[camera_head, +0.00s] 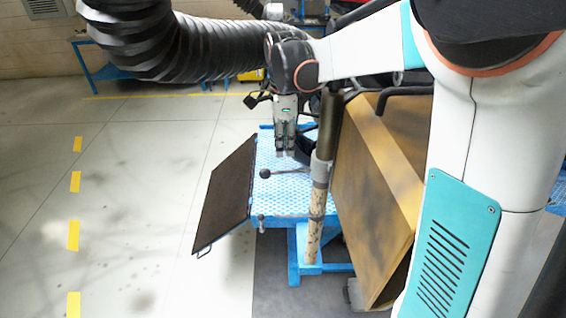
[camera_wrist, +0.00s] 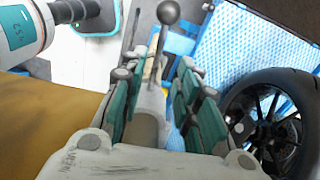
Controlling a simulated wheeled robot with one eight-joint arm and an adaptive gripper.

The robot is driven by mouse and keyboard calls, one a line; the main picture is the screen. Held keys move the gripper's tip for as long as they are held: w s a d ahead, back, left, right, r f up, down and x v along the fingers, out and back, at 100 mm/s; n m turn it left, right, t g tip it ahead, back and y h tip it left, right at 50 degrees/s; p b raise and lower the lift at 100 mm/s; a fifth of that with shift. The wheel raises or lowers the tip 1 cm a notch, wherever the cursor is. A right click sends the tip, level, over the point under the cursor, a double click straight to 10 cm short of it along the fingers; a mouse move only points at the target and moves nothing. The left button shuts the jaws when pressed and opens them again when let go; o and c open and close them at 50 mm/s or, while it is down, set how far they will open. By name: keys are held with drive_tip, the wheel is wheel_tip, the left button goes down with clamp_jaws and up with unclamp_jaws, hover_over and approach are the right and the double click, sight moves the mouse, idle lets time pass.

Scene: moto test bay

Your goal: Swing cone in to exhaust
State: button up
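I cannot make out a distinct cone in either view. A wide black corrugated hose (camera_head: 165,45) hangs across the top left of the head view, its right end partly behind my arm. My gripper (camera_head: 285,151) points down over the blue table, left of an upright post (camera_head: 317,205). In the wrist view my gripper (camera_wrist: 156,70) has its green-padded fingers apart. A lever with a dark ball knob (camera_wrist: 168,12) shows between and beyond them; the knob also shows in the head view (camera_head: 265,174). I see no clear grip on it. The exhaust cannot be clearly picked out.
A blue patterned lift table (camera_head: 285,195) stands below my gripper, with a dark tilted ramp plate (camera_head: 225,195) at its left. A black spoked wheel (camera_wrist: 265,120) is close on the right in the wrist view. A yellow-brown panel (camera_head: 375,190) stands right of the post. Floor at left is clear.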

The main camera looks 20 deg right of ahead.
wheel_tip(320, 180, down, 8)
drive_tip(key=shift+s, duration=0.1)
idle(0.4)
clamp_jaws()
